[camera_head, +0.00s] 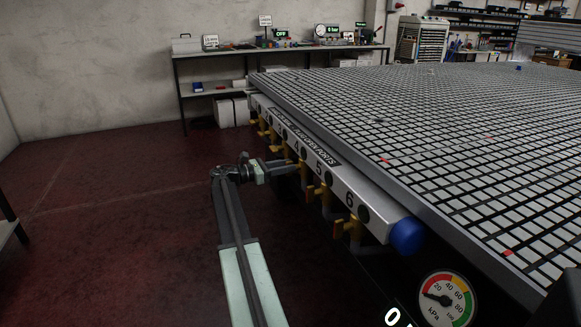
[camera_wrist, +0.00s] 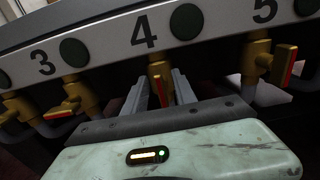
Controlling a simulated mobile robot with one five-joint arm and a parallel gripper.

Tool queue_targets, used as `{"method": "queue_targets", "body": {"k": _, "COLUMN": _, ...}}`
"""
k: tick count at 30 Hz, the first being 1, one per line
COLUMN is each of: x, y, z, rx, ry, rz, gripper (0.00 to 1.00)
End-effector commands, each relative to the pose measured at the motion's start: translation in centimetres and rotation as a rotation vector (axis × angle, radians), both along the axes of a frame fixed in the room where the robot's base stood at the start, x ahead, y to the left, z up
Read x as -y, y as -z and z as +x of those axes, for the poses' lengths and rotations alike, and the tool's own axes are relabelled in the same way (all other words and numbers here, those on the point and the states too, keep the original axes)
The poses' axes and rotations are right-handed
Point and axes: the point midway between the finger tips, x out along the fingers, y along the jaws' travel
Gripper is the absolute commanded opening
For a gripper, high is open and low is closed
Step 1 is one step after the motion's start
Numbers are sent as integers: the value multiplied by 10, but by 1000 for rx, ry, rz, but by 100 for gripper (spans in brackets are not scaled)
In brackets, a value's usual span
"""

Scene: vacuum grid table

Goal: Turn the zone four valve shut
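The zone four valve (camera_wrist: 157,70) is a brass fitting under the number 4 on the manifold. Its yellow handle with a red strip (camera_wrist: 163,92) points out toward the wrist camera. My gripper (camera_wrist: 160,88) is open, with one grey finger on each side of this handle. A narrow gap seems to show on both sides; I cannot tell whether either finger touches. In the head view my gripper (camera_head: 284,165) reaches from the left to the manifold near number 4, and the valve there is partly hidden.
The valve at 3 (camera_wrist: 77,91) and the valve at 5 (camera_wrist: 257,62) stand close on either side. The grey manifold (camera_head: 378,216) runs along the edge of the gridded table (camera_head: 450,130). A pressure gauge (camera_head: 446,298) sits at lower right. The floor to the left is clear.

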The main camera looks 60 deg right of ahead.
Motion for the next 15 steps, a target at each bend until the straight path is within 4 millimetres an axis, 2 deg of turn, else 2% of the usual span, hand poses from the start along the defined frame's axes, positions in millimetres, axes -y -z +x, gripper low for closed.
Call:
{"method": "queue_targets", "body": {"k": 4, "x": 11, "y": 0, "z": -8, "rx": 0, "ry": 1, "rz": 0, "gripper": 33}}
{"method": "queue_targets", "body": {"k": 11, "x": 12, "y": 0, "z": -9, "rx": 1, "ry": 0, "rz": 0, "gripper": 33}}
{"method": "queue_targets", "body": {"k": 12, "x": 12, "y": 0, "z": -9, "rx": 1, "ry": 0, "rz": 0, "gripper": 30}}
{"method": "queue_targets", "body": {"k": 15, "x": 12, "y": 0, "z": -9, "rx": 1, "ry": 1, "rz": 0, "gripper": 2}}
